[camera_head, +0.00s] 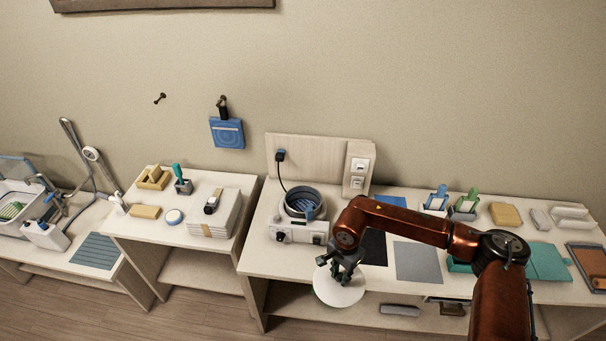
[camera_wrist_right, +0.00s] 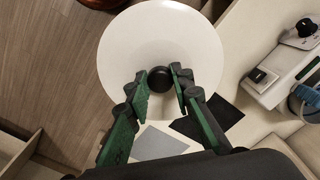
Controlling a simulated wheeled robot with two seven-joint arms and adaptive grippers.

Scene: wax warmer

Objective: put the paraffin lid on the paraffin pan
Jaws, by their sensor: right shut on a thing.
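The paraffin lid is a round white disc (camera_head: 338,291) with a dark knob (camera_wrist_right: 160,79). My right gripper (camera_head: 345,277) is shut on the lid's knob and holds the lid in front of the table's front edge, above the floor. In the right wrist view the fingers (camera_wrist_right: 162,82) flank the knob, and the white lid (camera_wrist_right: 160,35) spreads out beyond them. The paraffin pan (camera_head: 305,196) is the round dark-lined pot of the white warmer (camera_head: 297,234), uncovered, with a blue thing inside. It lies behind and left of the lid. My left gripper is not in view.
A wooden panel with a plug (camera_head: 280,156) and cord stands behind the warmer. A dark mat (camera_head: 374,247) and a grey mat (camera_head: 418,262) lie right of it. A side table with stacked towels (camera_head: 214,218) stands left, across a gap.

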